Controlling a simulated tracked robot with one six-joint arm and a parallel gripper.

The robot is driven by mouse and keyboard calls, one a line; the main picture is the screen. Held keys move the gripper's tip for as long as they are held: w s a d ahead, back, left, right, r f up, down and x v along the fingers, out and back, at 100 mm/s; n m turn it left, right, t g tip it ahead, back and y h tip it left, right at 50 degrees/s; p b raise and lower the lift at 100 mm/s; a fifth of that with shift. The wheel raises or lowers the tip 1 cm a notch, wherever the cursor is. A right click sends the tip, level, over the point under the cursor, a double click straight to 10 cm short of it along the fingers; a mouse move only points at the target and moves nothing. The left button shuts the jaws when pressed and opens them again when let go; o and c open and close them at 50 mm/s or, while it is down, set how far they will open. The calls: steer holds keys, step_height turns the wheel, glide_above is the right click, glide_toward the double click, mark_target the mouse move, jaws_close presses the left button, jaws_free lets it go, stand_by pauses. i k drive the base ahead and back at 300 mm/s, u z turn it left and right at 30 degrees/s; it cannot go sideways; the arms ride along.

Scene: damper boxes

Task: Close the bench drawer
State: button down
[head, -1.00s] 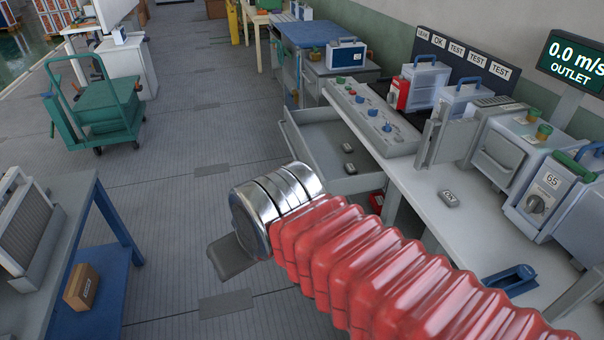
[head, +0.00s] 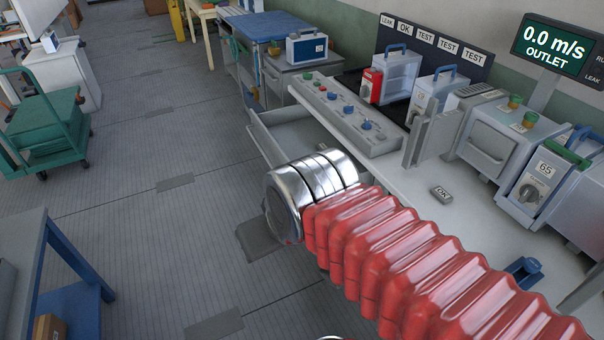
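The bench drawer (head: 265,140) is pulled out from the left side of the grey bench (head: 400,174), below the control panel. Its far part shows open and bare inside; its near part is hidden behind my arm. My arm, with a silver wrist and red ribbed cover, reaches in from the lower right across the drawer's near end.
A green cart (head: 45,125) and a blue table (head: 25,240) stand left. The floor between is clear.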

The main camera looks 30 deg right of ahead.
mark_target(288, 134)
steer(key=z, duration=0.2)
steer(key=i, duration=1.35)
steer(key=u, duration=0.6)
